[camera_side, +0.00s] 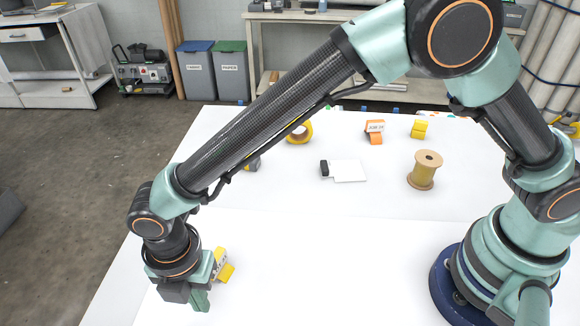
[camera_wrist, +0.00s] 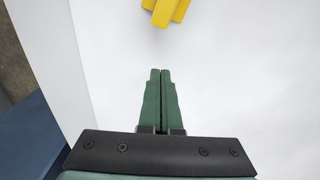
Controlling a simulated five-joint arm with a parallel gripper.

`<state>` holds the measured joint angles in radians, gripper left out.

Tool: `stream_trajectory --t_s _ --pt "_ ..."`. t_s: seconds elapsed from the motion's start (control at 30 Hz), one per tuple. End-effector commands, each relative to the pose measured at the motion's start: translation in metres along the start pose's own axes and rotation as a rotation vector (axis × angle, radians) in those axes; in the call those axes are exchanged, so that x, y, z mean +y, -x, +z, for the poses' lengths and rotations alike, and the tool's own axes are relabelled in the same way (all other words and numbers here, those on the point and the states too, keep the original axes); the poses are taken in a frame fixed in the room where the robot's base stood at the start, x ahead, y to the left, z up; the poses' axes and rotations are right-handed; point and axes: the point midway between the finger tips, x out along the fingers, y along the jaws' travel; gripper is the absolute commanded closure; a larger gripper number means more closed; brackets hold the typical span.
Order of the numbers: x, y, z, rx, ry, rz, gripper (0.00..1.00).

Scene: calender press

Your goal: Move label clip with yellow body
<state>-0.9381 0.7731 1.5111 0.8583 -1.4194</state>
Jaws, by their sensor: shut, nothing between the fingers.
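A yellow-bodied label clip (camera_side: 227,272) with a pale label face lies on the white table just beside my gripper (camera_side: 201,303), partly hidden behind it in the side view. In the wrist view the yellow body (camera_wrist: 166,10) is cut off by the top edge, ahead of the fingertips. My gripper (camera_wrist: 160,72) is shut and empty, its green fingers together and pointing down. A clear gap of white table shows between fingertips and clip.
Farther back on the table (camera_side: 300,245) are an orange label clip (camera_side: 375,137), another yellow piece (camera_side: 419,129), a yellow tape roll (camera_side: 302,135), a brown spool (camera_side: 425,171) and a white card (camera_side: 349,171). The front middle is clear. The table's left edge is near my gripper.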

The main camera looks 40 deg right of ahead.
Motion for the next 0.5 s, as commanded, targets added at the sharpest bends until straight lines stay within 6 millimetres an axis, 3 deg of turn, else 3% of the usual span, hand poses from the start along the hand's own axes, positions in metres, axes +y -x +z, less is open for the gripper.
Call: stream_trajectory --t_s 0.07,0.3,0.5 --pt "-0.001 -0.016 0.0 -0.001 -0.001 -0.004 1.0" --pt "0.0 -0.014 0.032 0.0 -0.004 0.001 1.0" --pt "0.0 -0.014 0.04 0.0 -0.002 0.001 1.0"
